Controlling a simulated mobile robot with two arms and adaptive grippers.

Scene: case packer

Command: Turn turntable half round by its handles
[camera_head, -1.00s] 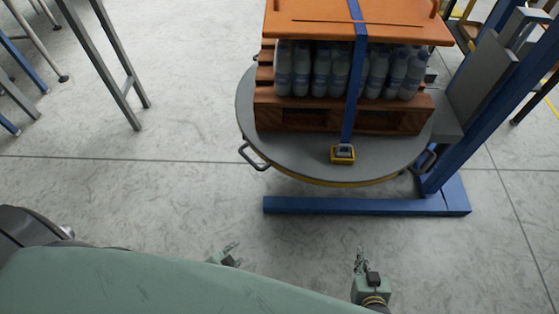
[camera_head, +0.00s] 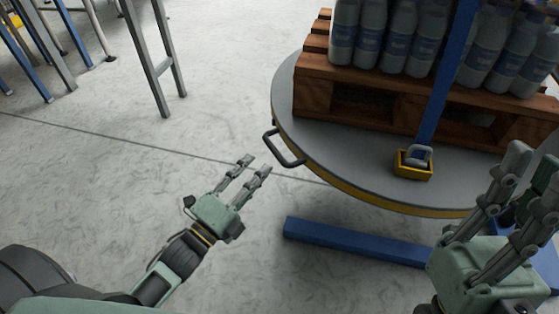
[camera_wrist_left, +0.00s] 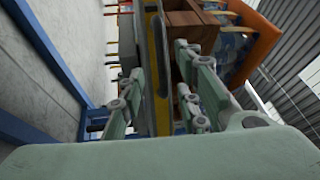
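The grey round turntable (camera_head: 340,150) with a yellow rim carries a wooden pallet (camera_head: 380,105) of bottles. Its dark left handle (camera_head: 283,150) sticks out from the rim. The right handle is out of sight in the head view. My left gripper (camera_head: 256,165) is open and empty, its fingertips just left of that handle and apart from it. In the left wrist view, the yellow rim (camera_wrist_left: 149,70) shows between the two open fingers. My right gripper (camera_head: 532,162) is open in front of the rim at the right, fingers pointing up and covering part of the turntable.
A blue floor beam (camera_head: 355,243) lies below the rim. A grey metal stand (camera_head: 160,60) is at the upper left.

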